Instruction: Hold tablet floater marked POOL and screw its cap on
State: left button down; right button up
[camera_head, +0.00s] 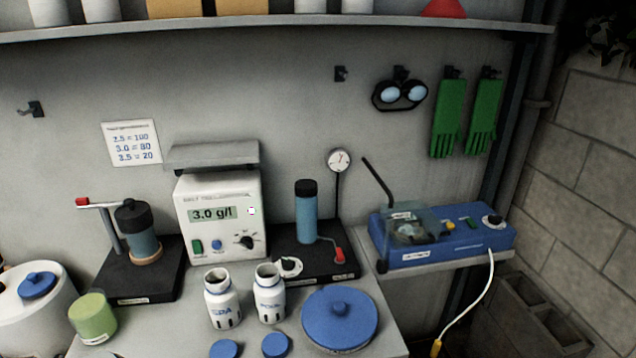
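Two white floaters stand upright and uncapped side by side on the bench. The right floater (270,295) has a blue label that is small but appears to read POOL. The left floater (222,300) is marked SPA. Both show dark open mouths and dark slots low on their sides. Two blue caps lie in front of them at the bottom edge: one cap (275,345) below the POOL floater and another cap (224,349) below the SPA floater, partly cut off. Neither of my grippers is in view.
A large blue lid (340,318) lies right of the floaters. Behind stand a scale (222,215) reading 3.0 g/l, a black stand with a blue cylinder (306,218), and a clamp stand (137,270). A green jar (93,318) is left; a blue device (440,240) is right.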

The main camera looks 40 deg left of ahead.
aim_at(269, 286)
jog(key=u, duration=1.55)
